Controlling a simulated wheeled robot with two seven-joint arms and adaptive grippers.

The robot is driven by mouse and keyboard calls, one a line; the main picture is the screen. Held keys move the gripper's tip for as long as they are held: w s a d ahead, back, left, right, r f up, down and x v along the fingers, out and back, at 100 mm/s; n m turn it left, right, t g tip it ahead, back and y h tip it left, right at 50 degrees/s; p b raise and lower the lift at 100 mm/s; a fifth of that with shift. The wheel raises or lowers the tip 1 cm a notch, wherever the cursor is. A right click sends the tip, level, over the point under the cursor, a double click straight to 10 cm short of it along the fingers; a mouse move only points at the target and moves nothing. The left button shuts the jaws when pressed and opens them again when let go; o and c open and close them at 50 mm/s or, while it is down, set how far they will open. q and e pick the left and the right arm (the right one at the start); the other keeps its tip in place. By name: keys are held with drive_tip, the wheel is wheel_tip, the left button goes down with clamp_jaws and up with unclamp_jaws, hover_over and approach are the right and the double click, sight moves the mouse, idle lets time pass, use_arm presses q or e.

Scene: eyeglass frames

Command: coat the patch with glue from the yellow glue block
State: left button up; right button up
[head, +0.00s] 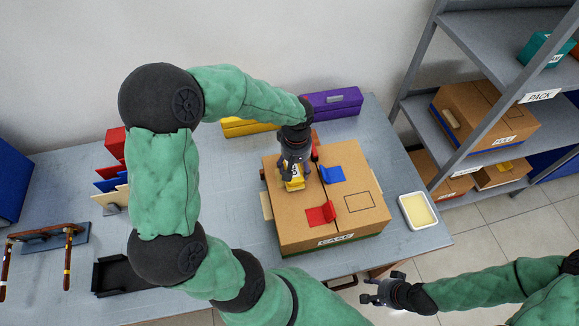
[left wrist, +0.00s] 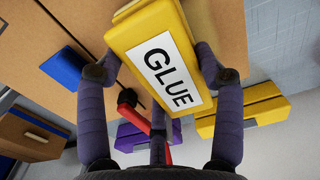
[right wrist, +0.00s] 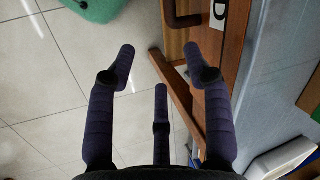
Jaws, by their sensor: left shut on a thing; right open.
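My left gripper (head: 292,172) is shut on the yellow glue block (head: 294,184), above the left part of the cardboard case (head: 300,234). In the left wrist view the block (left wrist: 130,40) shows its white GLUE label between the fingers. I cannot tell whether the block touches the case top. A black square outline (head: 359,201) is on the right part of the case top; I cannot tell whether it is the patch. Any patch under the block is hidden. My right gripper (head: 384,287) is open and empty in front of the table.
A red piece (head: 321,215) and a blue piece (head: 333,174) stand on the case top. A white tray with pale yellow contents (head: 418,211) is to its right. A purple box (head: 333,103) stands behind. A shelf rack (head: 440,120) is at the right.

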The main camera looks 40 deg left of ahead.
use_arm(q)
drive_tip(key=shift+w+d+f+b, duration=0.1)
drive_tip(key=shift+w+d+b, duration=0.25)
drive_tip(key=shift+w+d, duration=1.15)
drive_tip(key=shift+w+a, duration=0.1)
drive_tip(key=shift+a, duration=0.1)
drive_tip(key=shift+s+a+r, duration=0.2)
drive_tip(key=shift+s+a, duration=0.15)
drive_tip(key=shift+s, duration=0.05)
drive_tip(key=shift+s+a, duration=0.4)
drive_tip(key=shift+s, duration=0.15)
drive_tip(key=shift+s+a+f, duration=0.1)
drive_tip(key=shift+s+a, duration=1.05)
drive_tip(key=shift+s, duration=0.3)
drive_tip(key=shift+s+a, duration=1.15)
drive_tip(key=shift+s, duration=0.25)
drive_tip(key=shift+w, duration=0.15)
